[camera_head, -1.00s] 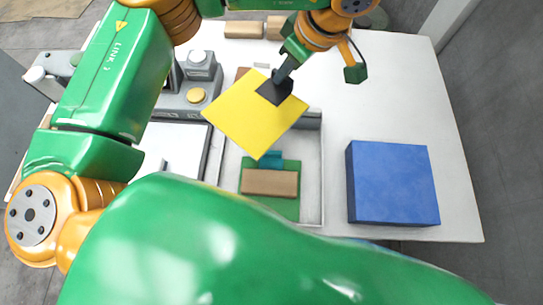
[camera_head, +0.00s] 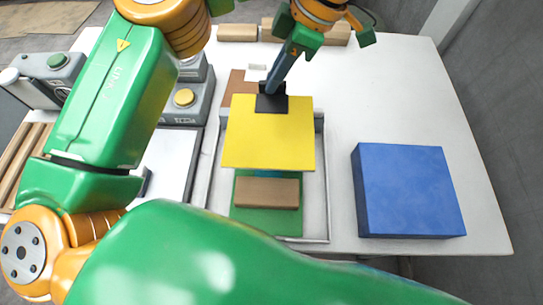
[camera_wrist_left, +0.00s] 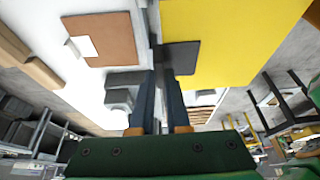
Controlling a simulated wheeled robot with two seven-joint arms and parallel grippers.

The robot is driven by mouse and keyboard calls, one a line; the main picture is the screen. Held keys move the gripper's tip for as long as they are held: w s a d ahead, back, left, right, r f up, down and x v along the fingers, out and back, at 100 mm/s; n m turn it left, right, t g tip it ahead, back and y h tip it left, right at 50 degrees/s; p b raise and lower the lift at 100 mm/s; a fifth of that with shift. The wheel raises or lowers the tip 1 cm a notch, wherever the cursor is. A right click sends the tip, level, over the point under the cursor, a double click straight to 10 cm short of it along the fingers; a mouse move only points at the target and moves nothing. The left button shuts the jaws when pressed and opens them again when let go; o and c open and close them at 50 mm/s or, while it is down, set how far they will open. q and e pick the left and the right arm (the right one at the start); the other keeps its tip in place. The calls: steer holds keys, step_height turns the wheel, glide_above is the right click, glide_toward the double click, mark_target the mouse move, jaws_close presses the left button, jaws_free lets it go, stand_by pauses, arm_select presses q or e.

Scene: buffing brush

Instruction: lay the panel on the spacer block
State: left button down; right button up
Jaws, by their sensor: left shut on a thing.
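The panel (camera_head: 268,140) is a flat yellow square with a dark tab on its far edge. My left gripper (camera_head: 272,88) is shut on that tab and holds the panel over the tray, apart from the blue block. The panel (camera_wrist_left: 225,45) also fills the upper right of the left wrist view, its dark tab between the fingertips (camera_wrist_left: 160,73). The thick blue block (camera_head: 411,190), which looks like the spacer block, stands on the table to the right, its top bare. My right gripper is not in view.
Below the panel, a shallow tray (camera_head: 315,238) holds a green plate (camera_head: 268,222) with a wooden block (camera_head: 268,193) on it. A grey device with a yellow button (camera_head: 184,97) stands to the left. Wooden blocks (camera_head: 237,32) lie at the back. The table between tray and blue block is clear.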

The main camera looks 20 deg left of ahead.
mark_target(278, 128)
arm_select(q)
steer(key=s+f, duration=0.2)
steer(key=s+d+f, duration=0.1)
steer(key=s+f, duration=0.1)
steer(key=s, duration=0.1)
steer(key=s+f+b, duration=0.1)
steer(key=s+f, duration=0.1)
steer(key=shift+s+d, duration=0.2)
steer(key=shift+d, duration=0.2)
steer(key=shift+s+d+f, duration=0.1)
steer(key=shift+s+f, duration=0.05)
steer(key=shift+f, duration=0.15)
steer(key=f, duration=0.3)
steer(key=shift+s+d+f, duration=0.1)
steer(key=shift+s+f, duration=0.15)
steer(key=shift+s, duration=0.1)
steer(key=c, duration=1.3)
jaws_free()
steer(key=shift+f, duration=0.15)
steer(key=o, duration=0.4)
steer(key=p+v, duration=0.1)
steer(key=v, duration=1.1)
steer(key=shift+d+p, duration=0.1)
steer(key=shift+p, duration=0.3)
steer(key=shift+w, duration=0.1)
